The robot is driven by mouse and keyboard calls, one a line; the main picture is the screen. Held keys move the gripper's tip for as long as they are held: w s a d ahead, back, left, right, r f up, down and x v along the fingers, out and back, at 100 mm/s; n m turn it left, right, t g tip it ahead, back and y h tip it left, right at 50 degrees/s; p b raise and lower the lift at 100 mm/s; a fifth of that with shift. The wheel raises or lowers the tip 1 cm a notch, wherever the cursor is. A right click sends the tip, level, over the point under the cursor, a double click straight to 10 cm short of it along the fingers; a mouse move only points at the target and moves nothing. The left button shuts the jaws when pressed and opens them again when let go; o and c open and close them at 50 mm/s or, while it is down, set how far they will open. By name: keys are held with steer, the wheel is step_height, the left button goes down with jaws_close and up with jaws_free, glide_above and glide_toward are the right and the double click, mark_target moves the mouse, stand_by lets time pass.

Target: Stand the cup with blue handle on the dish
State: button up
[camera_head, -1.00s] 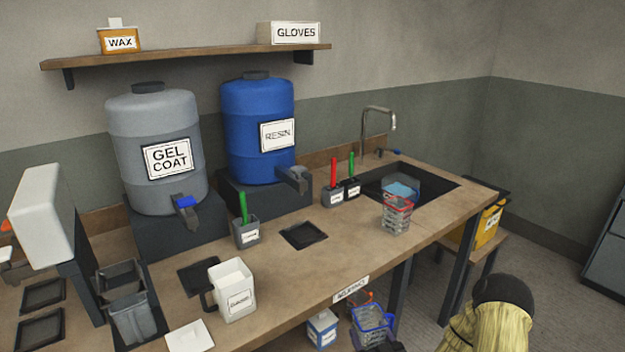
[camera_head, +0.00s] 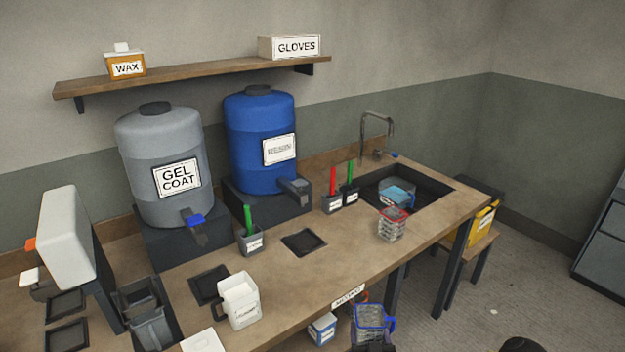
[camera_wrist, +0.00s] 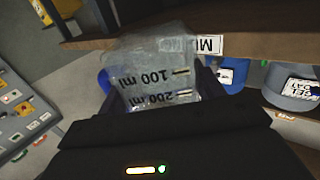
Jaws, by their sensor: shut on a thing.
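The clear cup with a blue handle (camera_head: 369,325) is in front of the bench's front edge, below the bench top. My gripper (camera_head: 374,346) is shut on it. In the wrist view the cup (camera_wrist: 155,80) fills the space between the fingers, its 100 ml and 200 ml marks upside down in the picture. Its blue handle (camera_wrist: 104,82) shows at the left. Several shallow dark square dishes lie on the bench, one in the middle (camera_head: 303,242) and one below the gel coat tap (camera_head: 208,285). I cannot tell which is the task's dish. All look empty.
A white jug (camera_head: 240,302) stands near the front edge. A red-handled cup (camera_head: 392,224) stands before the sink (camera_head: 428,187). Pots with green and red handles (camera_head: 251,240) stand farther back. Gel coat (camera_head: 165,170) and resin (camera_head: 260,140) drums stand behind.

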steer(key=s+f, duration=0.4)
steer(key=f, duration=0.1)
steer(key=shift+f, duration=0.25)
steer(key=shift+s, duration=0.1)
steer(key=shift+a, duration=0.1)
stand_by(0.4)
stand_by(0.6)
stand_by(0.9)
stand_by(0.5)
stand_by(0.5)
